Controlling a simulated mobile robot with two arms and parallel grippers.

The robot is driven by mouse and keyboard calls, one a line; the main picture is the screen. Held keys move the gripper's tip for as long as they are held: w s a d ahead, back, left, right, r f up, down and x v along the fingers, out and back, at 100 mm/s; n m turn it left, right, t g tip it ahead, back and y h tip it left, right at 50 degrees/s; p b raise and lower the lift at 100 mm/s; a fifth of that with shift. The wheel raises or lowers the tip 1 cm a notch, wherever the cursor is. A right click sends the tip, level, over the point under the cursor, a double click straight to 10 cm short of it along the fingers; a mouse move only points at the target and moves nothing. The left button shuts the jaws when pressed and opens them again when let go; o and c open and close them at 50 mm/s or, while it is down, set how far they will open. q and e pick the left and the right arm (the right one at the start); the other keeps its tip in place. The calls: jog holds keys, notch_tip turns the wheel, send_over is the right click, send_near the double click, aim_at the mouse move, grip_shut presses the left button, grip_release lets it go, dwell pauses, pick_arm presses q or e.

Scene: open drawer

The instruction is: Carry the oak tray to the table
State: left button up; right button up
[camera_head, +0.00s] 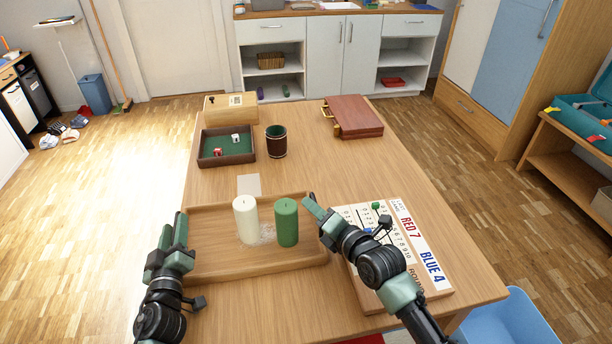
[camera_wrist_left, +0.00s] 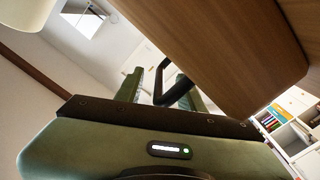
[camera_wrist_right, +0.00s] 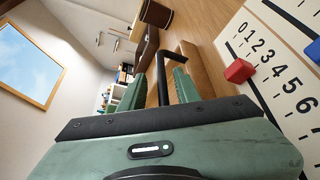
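The oak tray (camera_head: 215,262) lies on the near part of the wooden table (camera_head: 400,165). A white candle (camera_head: 246,222) and a green candle (camera_head: 287,224) stand upright in it. My left gripper (camera_head: 173,235) is at the tray's left end, my right gripper (camera_head: 322,212) at its right end. In the left wrist view, a black handle (camera_wrist_left: 160,82) lies between my left gripper's fingers, below the tray's wood (camera_wrist_left: 235,50). In the right wrist view, a black handle (camera_wrist_right: 162,82) stands between my right fingers. Both grippers look open, with gaps beside the handles.
A scoreboard (camera_head: 432,262) lies close beside the tray's right end. Farther back are a green-lined dice tray (camera_head: 226,160), a dark cup (camera_head: 276,142), a wooden box (camera_head: 230,108) and a red-brown case (camera_head: 353,117). The table's middle right is clear.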

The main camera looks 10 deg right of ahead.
pick_arm(q)
jog(key=s, duration=1.1)
jog(key=shift+s, duration=0.4)
pick_arm(e)
jog(key=shift+d, duration=0.1)
pick_arm(q)
jog(key=shift+s, duration=0.1)
pick_arm(e)
jog(key=v, duration=1.2)
jog(key=shift+s, duration=0.1)
